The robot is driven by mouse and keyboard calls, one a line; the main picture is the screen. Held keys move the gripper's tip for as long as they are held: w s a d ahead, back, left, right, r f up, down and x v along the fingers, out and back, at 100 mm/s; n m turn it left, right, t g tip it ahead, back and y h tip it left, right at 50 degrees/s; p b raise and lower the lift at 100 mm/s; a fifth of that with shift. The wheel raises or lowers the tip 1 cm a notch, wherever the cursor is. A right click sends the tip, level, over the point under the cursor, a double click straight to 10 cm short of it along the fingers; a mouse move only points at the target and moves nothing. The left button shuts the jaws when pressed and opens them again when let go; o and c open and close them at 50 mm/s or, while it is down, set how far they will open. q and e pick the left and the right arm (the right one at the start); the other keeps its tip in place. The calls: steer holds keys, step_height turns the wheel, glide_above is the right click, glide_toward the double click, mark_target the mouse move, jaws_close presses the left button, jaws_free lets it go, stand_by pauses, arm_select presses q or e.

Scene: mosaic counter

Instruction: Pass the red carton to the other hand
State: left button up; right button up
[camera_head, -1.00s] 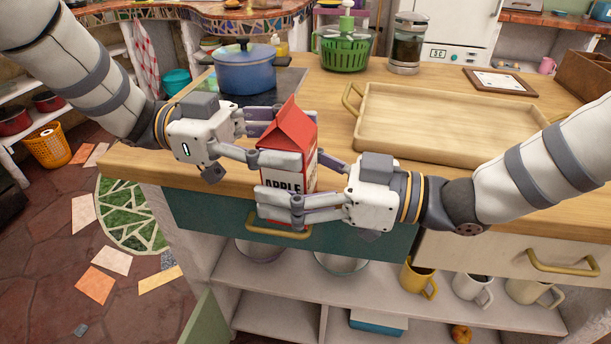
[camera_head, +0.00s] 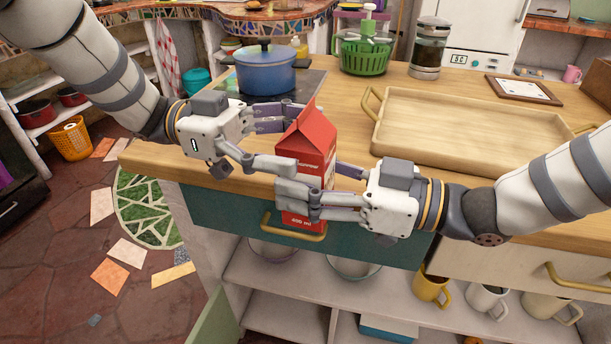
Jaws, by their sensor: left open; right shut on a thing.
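The red carton (camera_head: 309,132) stands upright in the air in front of the counter's front edge, between my two grippers. It has a gabled top and a white label, mostly hidden by fingers. My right gripper (camera_head: 312,190) is shut on the carton's lower part from the right. My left gripper (camera_head: 292,140) is open around the carton's upper part from the left, one finger crossing in front and the other partly hidden behind it. I cannot tell whether its fingers touch the carton.
A blue pot (camera_head: 266,72) stands on the dark hob behind my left gripper. A wooden tray (camera_head: 470,160), a green spinner (camera_head: 364,55) and a coffee press (camera_head: 428,50) are on the counter (camera_head: 160,152).

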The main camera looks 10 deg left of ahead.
steer(key=shift+r, duration=0.1)
arm_select(q)
steer(key=w+a, duration=0.1)
steer(key=a, duration=0.9)
steer(key=s+d+f+n+t+y, duration=0.2)
steer(key=s+f+n+y, duration=0.1)
steer(key=f, duration=0.8)
steer(key=s+d+f+n+t+y, duration=0.1)
steer(key=s+f+n+t+y, duration=0.15)
steer(key=f, duration=0.95)
steer(key=s+d+f+n+t+y, duration=0.2)
steer(key=f+n+t+y, duration=0.15)
steer(key=f, duration=0.75)
steer(key=s+a+f+n+g+y, duration=0.2)
steer(key=s+n+y, duration=0.1)
steer(key=s, duration=0.5)
steer(key=s+a+f+n+g+y, duration=0.2)
steer(key=s+a+n+g+y, duration=0.1)
steer(key=s, duration=0.6)
steer(key=s+a+f+n+g+y, duration=0.1)
steer(key=s+a+n+g+y, duration=0.1)
steer(key=s, duration=0.7)
steer(key=n+g+y, duration=0.1)
steer(key=n, duration=0.1)
steer(key=shift+a+f+n, duration=0.35)
steer(key=shift+f+n, duration=0.05)
